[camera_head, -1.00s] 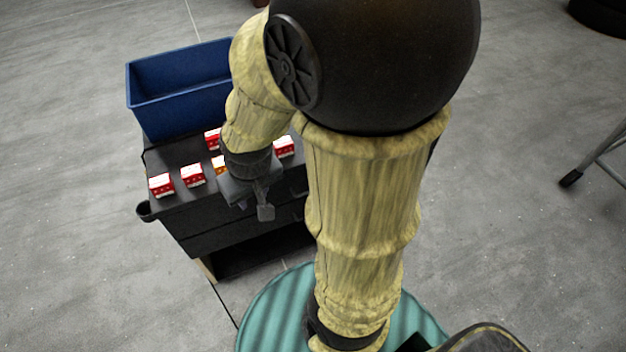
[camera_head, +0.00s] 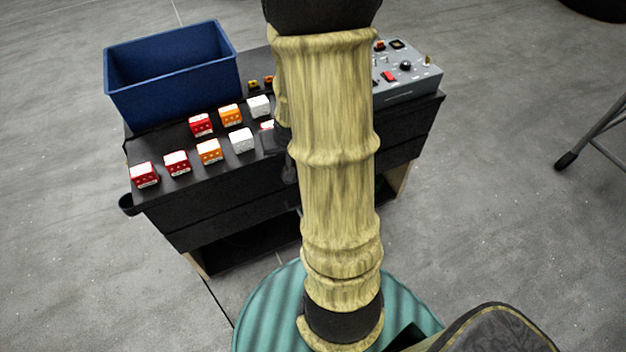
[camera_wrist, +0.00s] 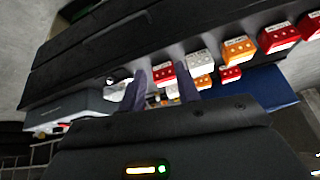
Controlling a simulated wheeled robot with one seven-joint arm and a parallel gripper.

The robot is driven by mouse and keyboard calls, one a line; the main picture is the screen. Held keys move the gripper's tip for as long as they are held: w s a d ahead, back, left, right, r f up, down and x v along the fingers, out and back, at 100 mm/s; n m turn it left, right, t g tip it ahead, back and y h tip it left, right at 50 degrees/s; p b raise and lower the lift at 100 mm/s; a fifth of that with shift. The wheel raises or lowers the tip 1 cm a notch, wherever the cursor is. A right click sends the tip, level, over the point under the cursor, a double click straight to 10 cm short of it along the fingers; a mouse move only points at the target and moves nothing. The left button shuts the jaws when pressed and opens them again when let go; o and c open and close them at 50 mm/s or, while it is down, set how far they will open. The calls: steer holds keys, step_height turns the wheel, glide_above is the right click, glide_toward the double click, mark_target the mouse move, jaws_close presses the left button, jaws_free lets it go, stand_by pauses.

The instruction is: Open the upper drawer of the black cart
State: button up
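The black cart (camera_head: 151,187) stands left of centre in the head view. Its upper drawer (camera_head: 215,200) is the dark front panel just below the top and looks closed. A second dark front (camera_head: 220,229) lies under it, above an open shelf. In the head view my gripper is mostly hidden behind my arm, near the cart's front edge. In the wrist view the two fingers of my gripper (camera_wrist: 162,90) are apart with nothing clearly between them. The cart's dark front (camera_wrist: 110,62) shows beyond the fingertips; contact cannot be told.
On the cart top are a blue bin (camera_head: 170,85), several small red, orange and white boxes (camera_head: 209,151), and a grey control box (camera_head: 408,75). A metal stand leg (camera_head: 590,138) is at the right. The floor in front of the cart's left side is clear.

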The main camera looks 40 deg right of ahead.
steer(key=s+d+f+m+t+y+b, duration=0.1)
steer(key=d+f+m+t+b, duration=0.35)
steer(key=d+f, duration=0.85)
steer(key=s+d+f+m+t+y+b, duration=0.3)
steer(key=s+f+m+t+b, duration=0.2)
steer(key=s+f+m+b, duration=0.3)
steer(key=s+f, duration=0.1)
steer(key=s, duration=0.2)
steer(key=shift+s+f+t, duration=0.15)
steer(key=shift+f+t, duration=0.15)
steer(key=shift+t, duration=0.05)
steer(key=b+x, duration=0.1)
steer(key=x, duration=1.6)
steer(key=shift+w+a+f, duration=0.15)
steer(key=shift+w, duration=0.1)
jaws_close()
